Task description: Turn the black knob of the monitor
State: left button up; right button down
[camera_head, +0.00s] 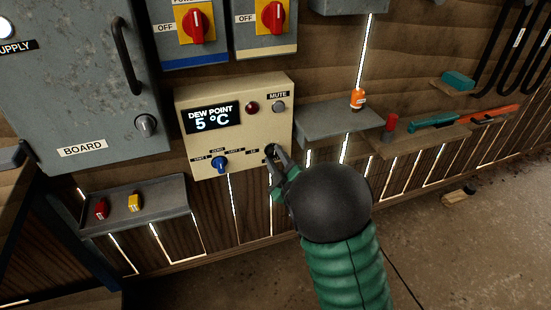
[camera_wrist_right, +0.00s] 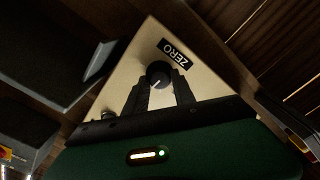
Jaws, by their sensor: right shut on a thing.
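The monitor (camera_head: 245,125) is a cream box on the wooden wall, and its display reads "DEW POINT 5 °C". Its black knob (camera_wrist_right: 159,73) sits below a "ZERO" label in the right wrist view. My right gripper (camera_head: 273,157) is at the monitor's lower right corner, and its fingers (camera_wrist_right: 161,86) are shut on the black knob from both sides. In the head view the knob is mostly hidden by the fingers. A blue knob (camera_head: 220,164) is at the monitor's lower left. My left gripper is not in view.
A grey cabinet (camera_head: 80,75) labelled "BOARD" is left of the monitor. Two red switches (camera_head: 192,24) are above. A grey shelf (camera_head: 338,120) with an orange item (camera_head: 357,98) is to the right. A tray (camera_head: 125,222) holds red and yellow pieces.

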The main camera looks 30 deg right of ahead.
jog(key=m, duration=0.4)
jog(key=m+b, duration=0.1)
jog(key=m, duration=0.1)
jog(key=shift+s+f+m, duration=0.1)
jog(key=shift+f+m, duration=0.25)
jog(key=shift+m, duration=0.05)
dwell(0.4)
jog(key=c, duration=1.1)
grip_release()
jog(key=shift+r, duration=0.1)
jog(key=shift+o, duration=0.2)
jog(key=shift+r, duration=0.1)
